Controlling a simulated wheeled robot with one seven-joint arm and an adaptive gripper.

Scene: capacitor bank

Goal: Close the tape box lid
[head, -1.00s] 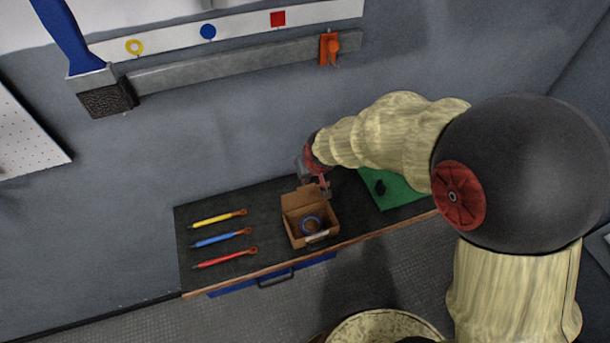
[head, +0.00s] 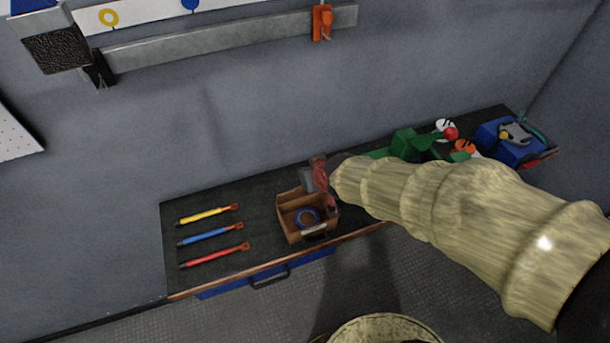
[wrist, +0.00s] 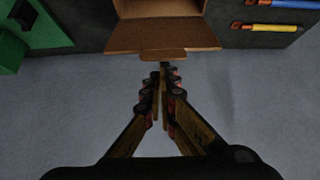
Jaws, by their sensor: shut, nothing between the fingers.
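The brown cardboard tape box (head: 292,226) sits open on the dark bench. The box lid (head: 289,199) stands up along the wall side. In the wrist view the lid (wrist: 165,36) shows at the top, its small tab (wrist: 165,55) pointing towards my fingers. My gripper (wrist: 163,70) is shut and empty, its fingertips right by the tab; I cannot tell if they touch. In the head view my gripper (head: 329,196) is at the back right of the box, partly hidden by my arm.
Yellow (head: 207,215), blue (head: 210,235) and red (head: 214,256) tools lie left of the box. Green items (head: 408,144) and a blue box (head: 505,141) stand to the right. The grey wall (head: 230,110) is close behind.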

